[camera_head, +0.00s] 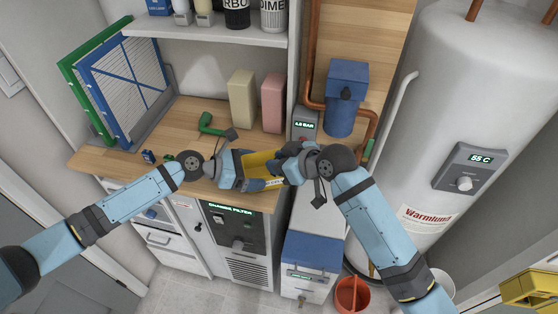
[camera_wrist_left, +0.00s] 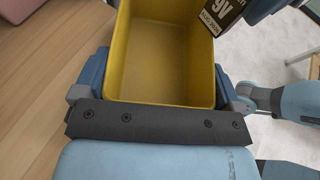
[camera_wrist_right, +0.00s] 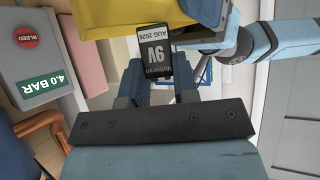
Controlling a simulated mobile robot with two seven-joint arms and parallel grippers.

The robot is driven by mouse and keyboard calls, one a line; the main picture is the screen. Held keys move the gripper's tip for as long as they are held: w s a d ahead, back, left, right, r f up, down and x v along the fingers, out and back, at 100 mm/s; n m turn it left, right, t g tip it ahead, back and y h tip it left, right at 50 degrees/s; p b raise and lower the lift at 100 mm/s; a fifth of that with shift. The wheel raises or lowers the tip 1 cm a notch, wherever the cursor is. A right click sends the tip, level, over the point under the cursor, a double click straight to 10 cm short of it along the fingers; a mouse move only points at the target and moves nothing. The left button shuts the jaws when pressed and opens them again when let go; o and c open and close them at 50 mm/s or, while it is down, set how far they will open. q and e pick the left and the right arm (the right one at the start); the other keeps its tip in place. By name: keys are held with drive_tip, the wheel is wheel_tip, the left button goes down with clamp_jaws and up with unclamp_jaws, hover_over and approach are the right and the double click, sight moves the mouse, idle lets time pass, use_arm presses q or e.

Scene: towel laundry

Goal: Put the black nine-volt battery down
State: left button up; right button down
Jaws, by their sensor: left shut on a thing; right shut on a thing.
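The black nine-volt battery (camera_wrist_right: 157,52) is between the fingers of my right gripper (camera_wrist_right: 160,75), which is shut on it. In the left wrist view the battery (camera_wrist_left: 222,14) shows at the right side of the yellow bin's opening; I cannot tell whether it touches the rim. My left gripper (camera_head: 232,167) is shut on the yellow bin (camera_head: 260,163). The bin (camera_wrist_left: 160,62) looks empty in the left wrist view, though its far end is cut off. In the head view my right gripper (camera_head: 293,160) is close beside the bin, and the battery is hard to make out.
The wooden worktop (camera_head: 185,112) lies behind, with a green tool (camera_head: 210,125), a beige box (camera_head: 243,98) and a pink box (camera_head: 272,102). An orange bucket (camera_head: 352,294) is on the floor.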

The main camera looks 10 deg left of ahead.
drive_tip(key=shift+f, duration=0.15)
drive_tip(key=c, duration=0.9)
unclamp_jaws()
drive_tip(key=v, duration=1.2)
drive_tip(key=s+d+f+m+t+h, duration=0.15)
drive_tip(key=d+f+m, duration=0.25)
drive_tip(key=f, duration=0.4)
drive_tip(key=s+d+f+m+t+h, duration=0.1)
drive_tip(key=s+d+f+m+t, duration=0.2)
drive_tip(key=d+f, duration=0.3)
drive_tip(key=s+d+f+m+h, duration=0.1)
drive_tip(key=s+d+f, duration=0.2)
drive_tip(key=s+f, duration=0.1)
drive_tip(key=s+d+f+m+t+h, duration=0.1)
drive_tip(key=s+d+f+h, duration=0.1)
drive_tip(key=s+d+f, duration=0.1)
drive_tip(key=s+d+f+m+t+h, duration=0.1)
drive_tip(key=s+d+f, duration=0.2)
drive_tip(key=s+f, duration=0.2)
drive_tip(key=shift+s+d+f+h, duration=0.15)
drive_tip(key=shift+s+d, duration=0.05)
drive_tip(key=shift+s, duration=0.4)
drive_tip(key=shift+s+d+f+h, duration=0.1)
drive_tip(key=shift+s+d+f, duration=0.05)
drive_tip(key=shift+s, duration=0.45)
